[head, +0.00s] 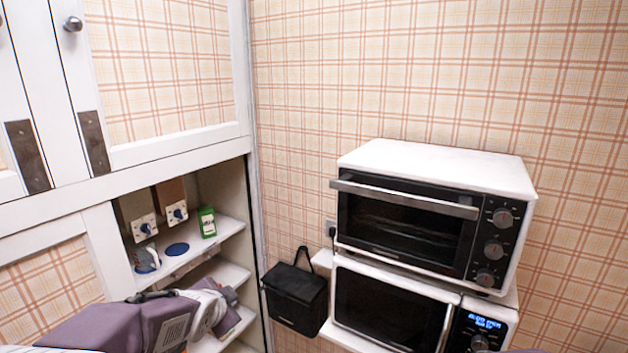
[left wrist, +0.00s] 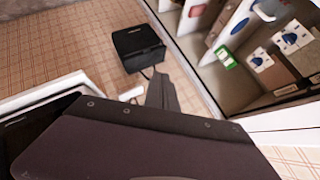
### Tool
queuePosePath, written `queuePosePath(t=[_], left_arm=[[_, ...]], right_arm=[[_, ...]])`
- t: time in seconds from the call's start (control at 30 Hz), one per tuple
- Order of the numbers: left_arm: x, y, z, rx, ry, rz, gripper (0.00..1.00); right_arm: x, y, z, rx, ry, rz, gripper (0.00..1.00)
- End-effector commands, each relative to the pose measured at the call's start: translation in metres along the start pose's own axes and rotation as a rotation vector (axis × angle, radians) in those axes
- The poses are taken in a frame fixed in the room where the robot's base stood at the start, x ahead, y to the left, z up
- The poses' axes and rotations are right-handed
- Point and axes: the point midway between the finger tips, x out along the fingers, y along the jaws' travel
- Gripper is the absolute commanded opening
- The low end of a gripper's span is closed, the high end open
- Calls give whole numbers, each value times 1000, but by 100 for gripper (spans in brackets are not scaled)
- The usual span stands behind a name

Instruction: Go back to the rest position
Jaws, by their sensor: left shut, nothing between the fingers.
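My left arm comes in from the lower left of the head view, its purple-grey link and pale wrist in front of the open shelves. My left gripper (head: 229,294) is at the end of that wrist, near the lower shelves. In the left wrist view the gripper (left wrist: 161,88) shows as a dark narrow shape beyond the dark arm body. It is shut and holds nothing. My right gripper is not in view.
Open shelves (head: 234,227) hold a green-and-white box (head: 207,222) and blue-dialled sockets (head: 177,213). A black bag (head: 296,297) hangs by the wall. A toaster oven (head: 440,160) sits on a microwave (head: 390,306) at right. White cupboard doors (head: 165,149) stand above left.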

Motion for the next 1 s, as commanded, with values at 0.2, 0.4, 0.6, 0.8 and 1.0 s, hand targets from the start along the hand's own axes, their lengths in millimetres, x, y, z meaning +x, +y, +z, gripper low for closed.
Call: queuePosePath(t=[0.2,0.4,0.6,0.8,1.0], left_arm=[[-39,153,108,-426,-367,297,0],[-82,218,160,-758,-674,380,0],[-85,220,161,-833,-711,362,0],[-85,220,161,-833,-711,362,0],[-85,220,161,-833,-711,362,0]], right_arm=[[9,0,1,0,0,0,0],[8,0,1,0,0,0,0],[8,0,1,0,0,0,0],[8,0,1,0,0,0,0],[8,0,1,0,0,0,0]])
